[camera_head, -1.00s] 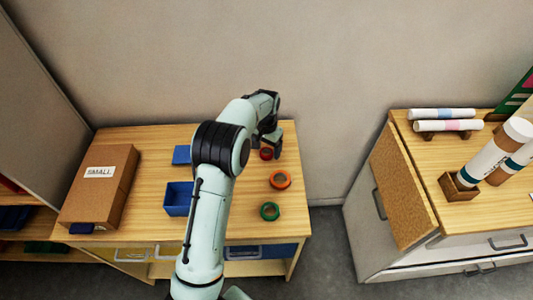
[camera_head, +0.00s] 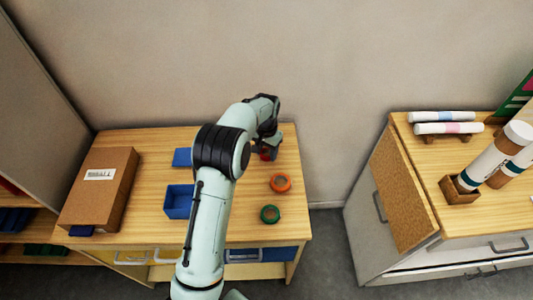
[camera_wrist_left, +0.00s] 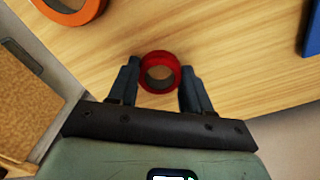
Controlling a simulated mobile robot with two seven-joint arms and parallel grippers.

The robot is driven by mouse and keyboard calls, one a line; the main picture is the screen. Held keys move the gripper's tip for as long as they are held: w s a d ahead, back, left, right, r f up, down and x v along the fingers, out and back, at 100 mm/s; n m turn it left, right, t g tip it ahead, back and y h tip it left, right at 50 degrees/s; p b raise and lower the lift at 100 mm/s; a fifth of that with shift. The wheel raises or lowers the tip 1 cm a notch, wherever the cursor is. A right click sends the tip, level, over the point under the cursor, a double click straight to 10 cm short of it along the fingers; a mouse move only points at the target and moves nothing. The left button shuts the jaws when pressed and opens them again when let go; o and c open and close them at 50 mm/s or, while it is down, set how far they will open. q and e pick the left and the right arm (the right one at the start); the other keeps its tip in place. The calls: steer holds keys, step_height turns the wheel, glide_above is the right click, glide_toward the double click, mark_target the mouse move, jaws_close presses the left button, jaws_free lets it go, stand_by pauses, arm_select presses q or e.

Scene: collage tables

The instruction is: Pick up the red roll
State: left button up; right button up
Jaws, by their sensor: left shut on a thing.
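The red roll (camera_head: 265,155) is at the back right of the left wooden table, partly hidden by my left gripper (camera_head: 270,148). In the left wrist view the red roll (camera_wrist_left: 160,57) is a ring with a round hole, between the two dark fingers of my left gripper (camera_wrist_left: 160,74). The fingers are shut on its sides. The roll appears at tabletop level; I cannot tell any gap below it. My right gripper is not in view.
An orange roll (camera_head: 280,177) and a green roll (camera_head: 262,213) lie nearer the front. A blue bin (camera_head: 179,201) and a cardboard box (camera_head: 99,190) stand to the left. A wall is close behind the table (camera_head: 140,240).

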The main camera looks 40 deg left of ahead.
mark_target(267, 153)
arm_select(q)
step_height(267, 153, up, 19)
steer(key=p, duration=0.2)
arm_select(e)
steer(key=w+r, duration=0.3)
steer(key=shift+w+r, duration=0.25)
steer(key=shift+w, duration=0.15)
arm_select(q)
steer(key=shift+d+f, duration=0.1)
